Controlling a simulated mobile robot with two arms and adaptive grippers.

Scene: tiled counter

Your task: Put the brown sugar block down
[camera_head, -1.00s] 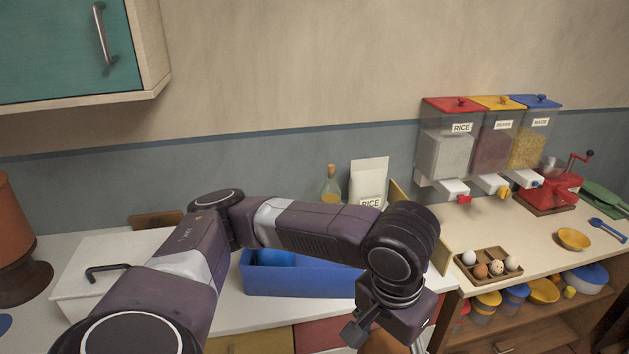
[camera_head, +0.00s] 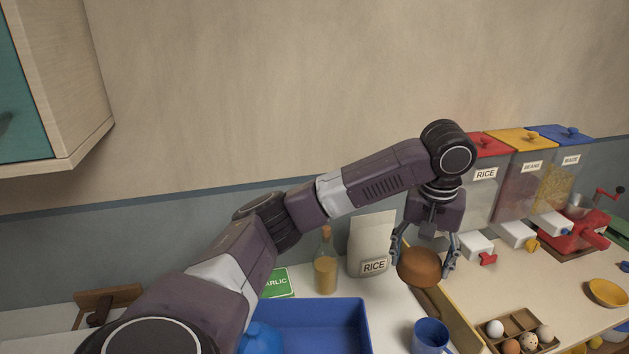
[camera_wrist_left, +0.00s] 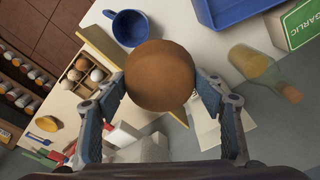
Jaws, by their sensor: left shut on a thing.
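The brown sugar block (camera_head: 419,267) is a rounded brown lump held between the fingers of my left gripper (camera_head: 424,262). In the head view it hangs above the counter, in front of the rice bag and left of the dispensers. In the left wrist view the block (camera_wrist_left: 159,76) fills the space between the two fingertips (camera_wrist_left: 160,88) and hides part of the counter behind it. My left gripper is shut on it. My right gripper is in neither view.
A blue mug (camera_head: 431,336) stands below the block, beside a wooden divider (camera_head: 447,310). A blue tray (camera_head: 318,325) lies to the left. A bottle (camera_head: 326,268) and rice bag (camera_head: 370,245) stand behind.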

